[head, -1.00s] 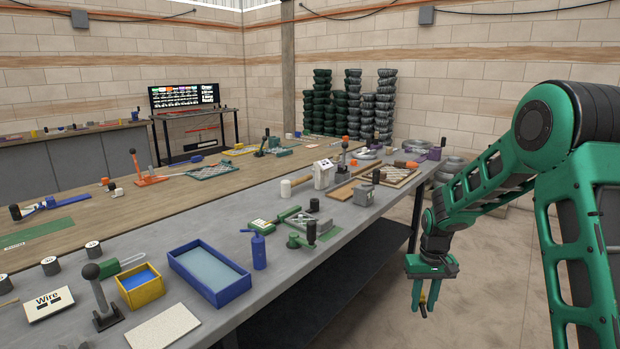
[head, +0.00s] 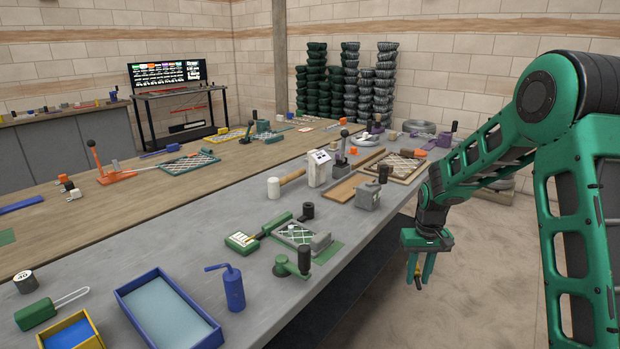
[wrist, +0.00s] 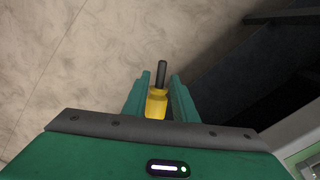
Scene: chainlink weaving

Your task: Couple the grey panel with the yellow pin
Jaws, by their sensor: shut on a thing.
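My gripper (head: 420,278) hangs in the air over the floor, to the right of the grey workbench, pointing down. In the wrist view, its two green fingers (wrist: 160,76) are shut on the yellow pin (wrist: 156,104), a short yellow piece with a black shaft extending beyond it. The pin (head: 418,271) is small and partly hidden by the fingers in the head view. A grey-framed piece with a mesh face (head: 302,236) lies on the bench, left of and apart from my gripper; it may be the grey panel, but I cannot be sure.
The grey bench (head: 215,233) holds a green hand crank (head: 292,264), blue bottle (head: 233,287), blue tray (head: 200,318), grey block (head: 367,197) and wooden mesh tray (head: 398,167). Its right edge lies between my gripper and those things. Floor (head: 440,315) around my gripper is clear.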

